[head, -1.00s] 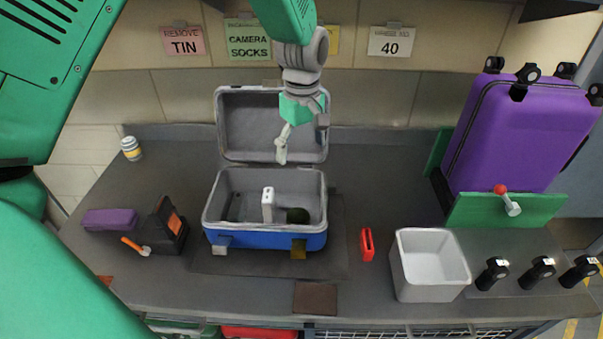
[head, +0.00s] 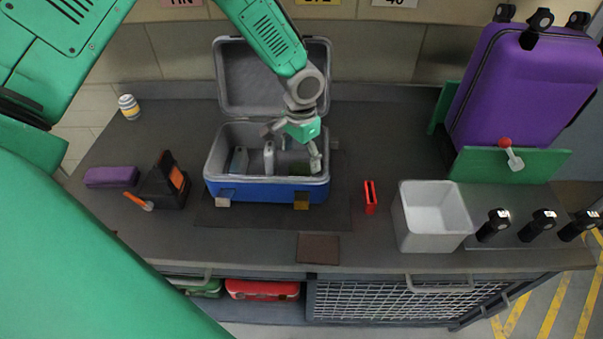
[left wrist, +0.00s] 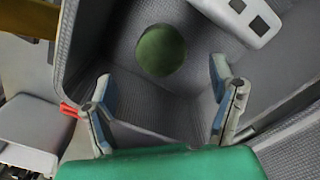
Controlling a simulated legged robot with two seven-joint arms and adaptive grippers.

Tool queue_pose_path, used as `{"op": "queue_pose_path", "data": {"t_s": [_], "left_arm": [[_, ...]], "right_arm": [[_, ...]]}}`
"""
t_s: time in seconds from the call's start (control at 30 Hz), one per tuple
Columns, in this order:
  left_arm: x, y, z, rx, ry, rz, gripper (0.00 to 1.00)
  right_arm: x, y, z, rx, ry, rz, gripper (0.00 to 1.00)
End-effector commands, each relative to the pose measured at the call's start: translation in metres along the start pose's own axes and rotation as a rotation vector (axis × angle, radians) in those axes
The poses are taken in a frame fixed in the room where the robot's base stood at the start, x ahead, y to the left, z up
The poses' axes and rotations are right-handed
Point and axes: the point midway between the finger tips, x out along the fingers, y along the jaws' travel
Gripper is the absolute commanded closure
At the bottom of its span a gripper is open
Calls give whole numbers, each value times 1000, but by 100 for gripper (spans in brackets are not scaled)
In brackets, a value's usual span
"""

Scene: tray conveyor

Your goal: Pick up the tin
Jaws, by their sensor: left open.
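The tin, a dark green round thing (left wrist: 160,50), lies on the floor of the open case in the left wrist view. In the head view it is mostly hidden by my left gripper. The case (head: 265,190) is blue outside and grey inside, with its lid up. My left gripper (left wrist: 162,80) is open and empty, with a finger on either side below the tin in the wrist view. In the head view my left gripper (head: 294,150) is over the right part of the case. It does not appear to touch the tin. My right gripper is out of view.
A white block with dark openings (head: 269,158) stands in the case, with a grey flat thing (head: 238,161) to its left. The case walls and lid (head: 240,75) surround the gripper. A red item (head: 370,197) and white bin (head: 433,215) stand to the right.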

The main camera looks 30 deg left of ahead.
Motion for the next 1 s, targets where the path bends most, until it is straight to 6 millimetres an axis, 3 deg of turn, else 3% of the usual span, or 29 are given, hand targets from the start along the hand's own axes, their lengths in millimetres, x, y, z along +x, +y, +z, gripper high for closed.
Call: {"op": "queue_pose_path", "data": {"t_s": [0.23, 0.53, 0.8, 0.83, 0.97, 1.0], "left_arm": [[19, 0, 0, -3, -1, 2, 23], [60, 0, -2, -3, -1, 1, 23], [63, 1, -3, -2, 1, 0, 23], [63, 0, -3, -3, 1, 0, 26], [64, 0, -3, -3, 1, 0, 72], [64, 0, -3, -3, 1, 0, 79]], "right_arm": [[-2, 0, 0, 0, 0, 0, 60], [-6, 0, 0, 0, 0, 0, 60], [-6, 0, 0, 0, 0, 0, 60], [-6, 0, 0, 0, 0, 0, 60], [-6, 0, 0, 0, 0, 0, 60], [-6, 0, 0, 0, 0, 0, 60]]}}
